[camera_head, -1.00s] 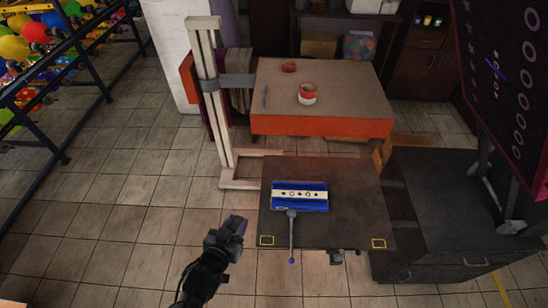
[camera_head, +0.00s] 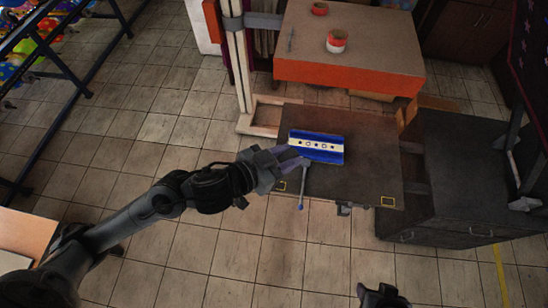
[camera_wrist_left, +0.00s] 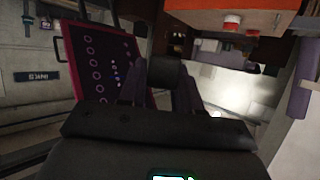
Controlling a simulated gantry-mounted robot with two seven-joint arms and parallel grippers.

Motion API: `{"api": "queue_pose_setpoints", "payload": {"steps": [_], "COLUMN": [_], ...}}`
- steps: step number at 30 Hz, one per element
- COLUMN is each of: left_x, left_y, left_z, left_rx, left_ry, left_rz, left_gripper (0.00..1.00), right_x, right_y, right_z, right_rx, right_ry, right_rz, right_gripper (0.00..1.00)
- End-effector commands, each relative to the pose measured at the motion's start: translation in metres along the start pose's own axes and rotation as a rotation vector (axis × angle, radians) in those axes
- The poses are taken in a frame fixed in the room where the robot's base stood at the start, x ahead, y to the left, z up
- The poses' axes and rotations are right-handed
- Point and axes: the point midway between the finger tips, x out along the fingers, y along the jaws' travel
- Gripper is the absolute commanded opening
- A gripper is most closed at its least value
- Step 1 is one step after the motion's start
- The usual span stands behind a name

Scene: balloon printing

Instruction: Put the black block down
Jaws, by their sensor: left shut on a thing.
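My left gripper (camera_head: 290,157) reaches in from the left over the left part of the dark worktable (camera_head: 365,150), beside the blue-and-white printing plate. It is shut on the black block (camera_wrist_left: 165,73), which shows between the two fingers in the left wrist view. In the head view the block cannot be told apart from the dark gripper. The plate (camera_head: 325,154) has a row of small symbols, and a thin grey handle with a blue tip runs toward the front edge. My right gripper (camera_head: 382,296) only partly shows at the bottom edge; its jaws are unclear.
Yellow square marks (camera_head: 388,202) lie at the worktable's front corners. Behind stands an orange-edged table (camera_head: 345,73) with a red-and-white tape roll (camera_head: 336,41). A dark cabinet (camera_head: 460,180) stands right. The worktable's right half is clear.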

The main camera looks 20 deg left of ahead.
Motion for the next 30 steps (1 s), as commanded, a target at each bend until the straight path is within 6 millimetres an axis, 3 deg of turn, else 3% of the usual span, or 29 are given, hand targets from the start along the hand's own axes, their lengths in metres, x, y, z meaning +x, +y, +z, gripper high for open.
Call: {"api": "queue_pose_setpoints", "payload": {"steps": [6, 15, 23, 30], "left_x": [-0.003, -0.005, 0.003, 0.034], "left_y": [0.017, 0.033, 0.038, 0.044], "left_z": [-0.031, -0.053, -0.054, -0.043], "left_rx": [0.041, 0.069, 0.09, 0.149], "left_ry": [0.008, 0.002, -0.008, -0.005], "left_rz": [0.083, 0.161, 0.221, 0.369], "left_gripper": [0.04, 0.04, 0.04, 0.04], "right_x": [0.0, 0.0, 0.0, 0.0], "right_y": [0.0, 0.002, 0.002, 0.002], "right_z": [0.0, 0.0, 0.001, 0.001], "right_rx": [0.0, -0.007, -0.009, -0.008], "right_ry": [0.0, -0.001, -0.001, -0.001], "right_rz": [0.0, 0.005, 0.007, 0.006], "right_gripper": [0.58, 0.58, 0.58, 0.58]}}
